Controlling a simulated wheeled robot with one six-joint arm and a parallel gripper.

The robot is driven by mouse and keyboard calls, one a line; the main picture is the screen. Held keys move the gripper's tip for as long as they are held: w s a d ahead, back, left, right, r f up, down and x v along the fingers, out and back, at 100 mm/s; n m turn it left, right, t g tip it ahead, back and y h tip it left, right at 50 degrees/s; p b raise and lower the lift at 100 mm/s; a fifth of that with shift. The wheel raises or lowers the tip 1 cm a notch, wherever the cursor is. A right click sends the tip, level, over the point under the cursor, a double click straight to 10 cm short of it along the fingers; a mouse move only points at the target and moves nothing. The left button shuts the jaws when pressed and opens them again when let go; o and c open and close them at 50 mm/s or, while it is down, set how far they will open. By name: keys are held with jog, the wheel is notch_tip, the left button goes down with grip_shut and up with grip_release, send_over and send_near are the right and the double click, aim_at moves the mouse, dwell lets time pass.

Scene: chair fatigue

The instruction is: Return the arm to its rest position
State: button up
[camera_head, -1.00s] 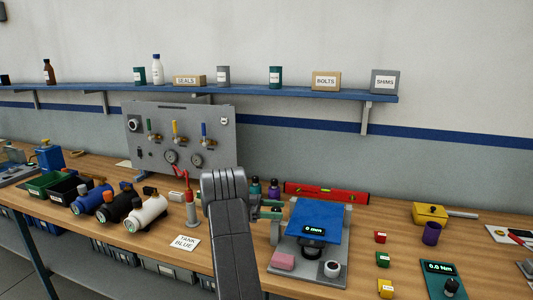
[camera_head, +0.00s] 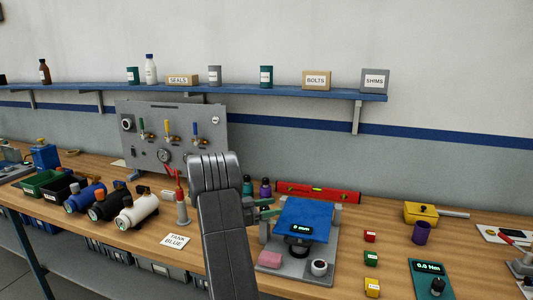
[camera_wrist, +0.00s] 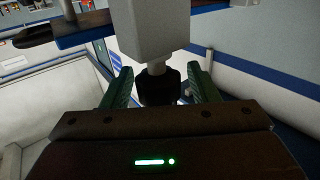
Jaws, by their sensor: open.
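My gripper (camera_wrist: 160,78) is open in the wrist view, with its two green fingers apart. A grey block with a short shaft and a black end shows between and beyond the fingers; I cannot tell whether it touches them. In the head view my arm rises in front of the bench, and green finger parts of my gripper (camera_head: 264,208) show just to its right. They are beside the test rig with the blue pad (camera_head: 305,216), whose display reads 0 mm. The rest of the gripper is hidden behind the arm.
A valve panel (camera_head: 212,150), a red-and-grey upright tool (camera_head: 182,208) and several cylinders, including a white one (camera_head: 137,211), stand left of the arm. A red level (camera_head: 320,193) lies behind the rig. A blue shelf (camera_head: 285,95) with tins and boxes hangs above.

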jog(key=shift+w+a+n+t+y+b, duration=0.1)
jog(key=shift+n+t+y+b, duration=0.15)
jog(key=shift+n+t+y, duration=0.55)
jog(key=shift+w+a+n+t+y+b, duration=0.1)
jog(key=shift+n+t+y+b, duration=0.2)
jog(key=shift+n+t, duration=0.85)
jog(key=shift+m+t, duration=0.35)
